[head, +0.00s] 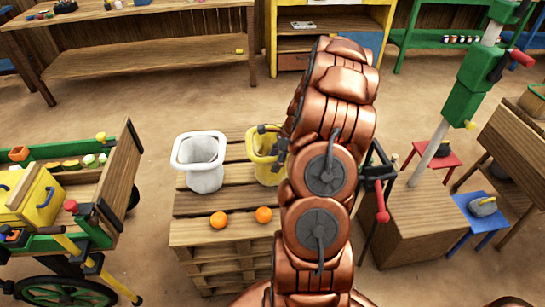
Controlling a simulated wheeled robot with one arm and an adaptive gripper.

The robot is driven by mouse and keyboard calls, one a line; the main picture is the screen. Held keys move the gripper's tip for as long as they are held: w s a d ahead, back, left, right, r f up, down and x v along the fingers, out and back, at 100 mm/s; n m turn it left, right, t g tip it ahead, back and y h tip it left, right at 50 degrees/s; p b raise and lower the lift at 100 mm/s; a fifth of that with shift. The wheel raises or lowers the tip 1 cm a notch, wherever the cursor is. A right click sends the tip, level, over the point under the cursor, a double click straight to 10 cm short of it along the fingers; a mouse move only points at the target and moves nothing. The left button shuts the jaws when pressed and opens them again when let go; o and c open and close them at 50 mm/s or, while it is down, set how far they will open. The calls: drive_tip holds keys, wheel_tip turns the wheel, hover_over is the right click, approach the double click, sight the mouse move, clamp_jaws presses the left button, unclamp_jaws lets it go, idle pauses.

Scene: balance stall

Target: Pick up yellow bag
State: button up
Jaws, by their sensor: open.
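The yellow bag (262,170) stands upright on a wooden pallet stand (200,207), near its right side. It is an open-topped bag with a thick rim, and its right part is hidden behind my copper arm. My gripper (281,152) shows only as a small dark part at the arm's left edge, at the right side of the yellow bag's rim. It is open, and most of it is hidden by the arm. I cannot tell whether it touches the bag.
A white bag (200,162) stands left of the yellow one. Two oranges (219,220) (264,215) lie in front on the pallet. A green and yellow cart (95,190) is at left. A green post (473,75) rises from a wooden box (420,215) at right.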

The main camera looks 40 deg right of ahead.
drive_tip(key=shift+f, duration=0.25)
idle(0.3)
clamp_jaws()
idle(0.5)
